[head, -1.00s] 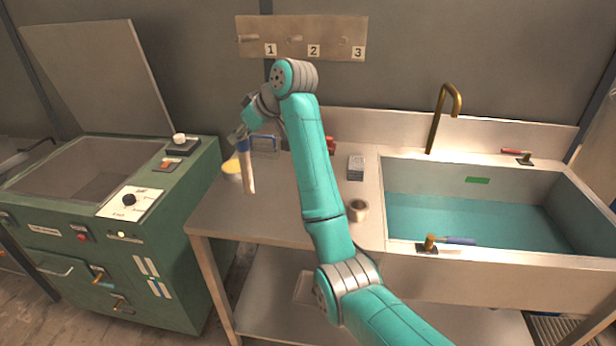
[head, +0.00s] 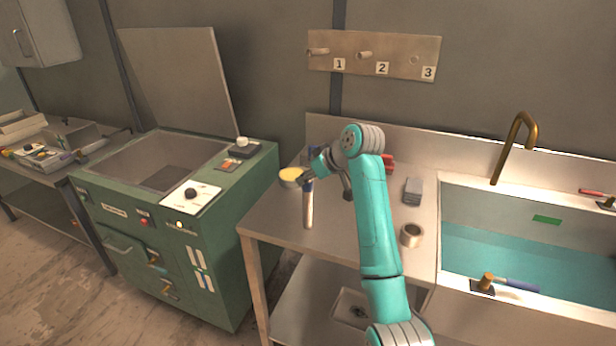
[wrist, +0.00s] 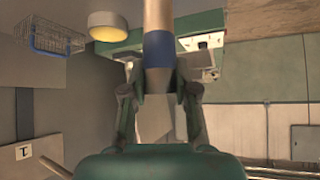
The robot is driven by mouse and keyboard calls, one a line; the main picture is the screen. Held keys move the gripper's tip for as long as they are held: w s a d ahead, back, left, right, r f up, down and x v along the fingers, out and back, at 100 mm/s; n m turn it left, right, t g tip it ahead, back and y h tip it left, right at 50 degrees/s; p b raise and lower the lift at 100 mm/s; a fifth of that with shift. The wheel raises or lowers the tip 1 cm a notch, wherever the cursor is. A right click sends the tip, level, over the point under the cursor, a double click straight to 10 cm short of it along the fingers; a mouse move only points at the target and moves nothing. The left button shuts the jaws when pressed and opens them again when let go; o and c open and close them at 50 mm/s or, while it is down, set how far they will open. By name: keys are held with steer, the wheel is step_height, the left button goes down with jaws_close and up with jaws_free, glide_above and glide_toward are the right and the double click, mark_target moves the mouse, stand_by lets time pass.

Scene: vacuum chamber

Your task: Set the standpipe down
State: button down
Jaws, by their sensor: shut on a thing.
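The standpipe (head: 308,208) is a pale tan tube with a blue band near its upper end. It hangs upright from my gripper (head: 306,181) over the left part of the steel counter (head: 270,217) in the head view. In the wrist view my gripper (wrist: 158,90) is shut on the standpipe (wrist: 158,48) at or just beside the blue band. I cannot tell whether the lower end touches the counter.
A bowl with yellow contents (head: 291,177) stands close behind the standpipe. A tape roll (head: 411,235) and a grey stack (head: 413,191) are to the right, before the water-filled sink (head: 500,258). The green machine (head: 190,230) with its raised lid is left. A peg board (head: 374,54) hangs behind.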

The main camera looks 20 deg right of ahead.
steer(key=c, duration=0.9)
jaws_free()
steer(key=shift+s+d+r, duration=0.15)
steer(key=shift+r, duration=0.15)
steer(key=v, duration=1.1)
steer(key=shift+s+r, duration=0.1)
steer(key=shift+s, duration=0.05)
